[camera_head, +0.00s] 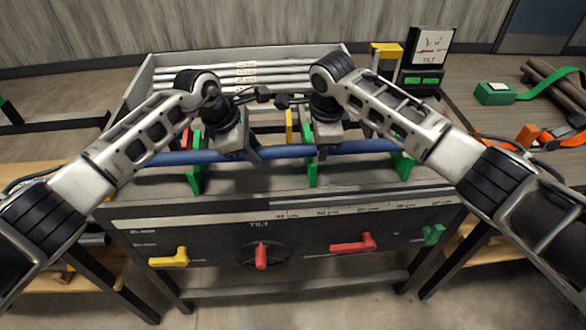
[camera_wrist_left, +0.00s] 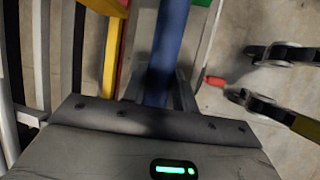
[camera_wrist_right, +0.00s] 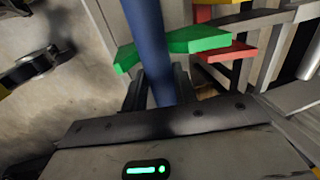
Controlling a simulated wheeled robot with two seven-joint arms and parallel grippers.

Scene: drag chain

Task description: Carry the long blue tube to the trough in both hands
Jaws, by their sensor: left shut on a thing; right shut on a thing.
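The long blue tube (camera_head: 285,152) lies level across the bench in the head view, along a row of green supports (camera_head: 312,172). My left gripper (camera_head: 254,155) is shut on the tube left of its middle. My right gripper (camera_head: 323,152) is shut on it a little right of the middle. The tube runs between the fingers in the left wrist view (camera_wrist_left: 165,50) and the right wrist view (camera_wrist_right: 148,45). I cannot tell whether it touches the supports. A grey-walled trough (camera_head: 147,78) with several white tubes (camera_head: 205,78) lies behind my grippers.
The front panel (camera_head: 215,232) carries a yellow handle (camera_head: 170,258), red handles (camera_head: 352,244) and a green one (camera_head: 433,234). A TILT display (camera_head: 432,46) stands at the back right. A green strap (camera_head: 547,90) and dark rollers lie on the right.

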